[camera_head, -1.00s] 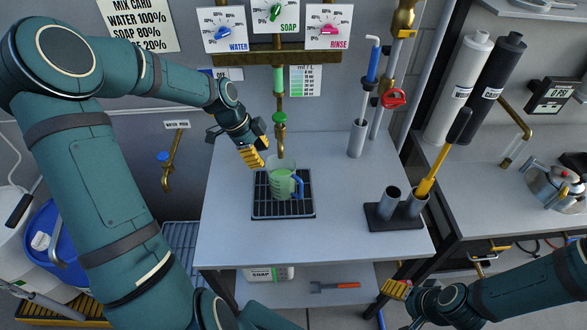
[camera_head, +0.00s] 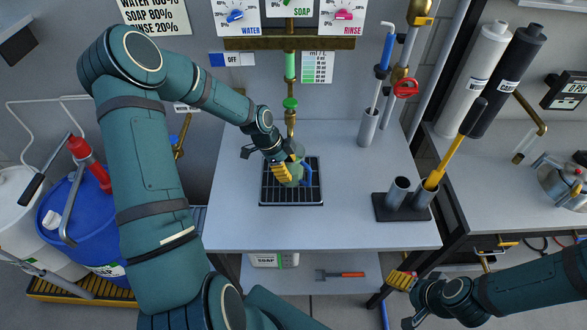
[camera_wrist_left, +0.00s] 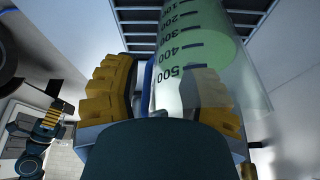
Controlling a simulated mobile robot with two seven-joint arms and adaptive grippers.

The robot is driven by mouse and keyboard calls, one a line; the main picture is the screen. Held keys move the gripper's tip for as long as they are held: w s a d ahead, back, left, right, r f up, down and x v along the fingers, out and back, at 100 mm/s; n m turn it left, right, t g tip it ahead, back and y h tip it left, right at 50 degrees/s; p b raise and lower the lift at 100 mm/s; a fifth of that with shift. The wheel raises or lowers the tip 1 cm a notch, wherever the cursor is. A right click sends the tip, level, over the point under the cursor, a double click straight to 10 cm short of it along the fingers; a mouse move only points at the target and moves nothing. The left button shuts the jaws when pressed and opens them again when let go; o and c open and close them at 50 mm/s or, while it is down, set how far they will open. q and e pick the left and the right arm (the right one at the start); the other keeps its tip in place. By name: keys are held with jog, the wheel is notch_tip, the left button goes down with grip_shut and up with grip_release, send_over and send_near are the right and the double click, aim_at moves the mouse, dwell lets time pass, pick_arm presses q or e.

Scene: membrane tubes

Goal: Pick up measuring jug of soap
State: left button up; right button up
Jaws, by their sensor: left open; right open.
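The measuring jug (camera_head: 297,181), clear with green liquid and a blue handle (camera_head: 307,173), stands on the black drip grate (camera_head: 291,202) under the green-handled tap (camera_head: 291,105). My left gripper (camera_head: 281,173) is open at the jug and covers part of it. In the left wrist view the jug (camera_wrist_left: 195,45) shows printed marks, and its blue handle (camera_wrist_left: 147,85) lies between the yellow fingers of the left gripper (camera_wrist_left: 160,95). One finger shows hazily through the clear wall; I cannot tell if it is inside the jug. My right gripper (camera_head: 400,280) is open and empty, off the table's front edge.
A grey tube (camera_head: 368,127) stands at the back right of the table (camera_head: 235,225). A dark holder (camera_head: 385,212) with two tubes and a yellow-handled tool (camera_head: 455,150) stands at the right. The table's front left is clear. A blue drum (camera_head: 85,225) stands at the left.

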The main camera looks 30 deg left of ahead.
pick_arm(q)
jog(key=shift+w+d+f, duration=0.1)
jog(key=shift+d+f, duration=0.15)
jog(key=shift+f, duration=0.4)
jog(key=shift+c, duration=0.4)
grip_shut()
jog(key=shift+w+r, duration=0.1)
jog(key=shift+r, duration=0.05)
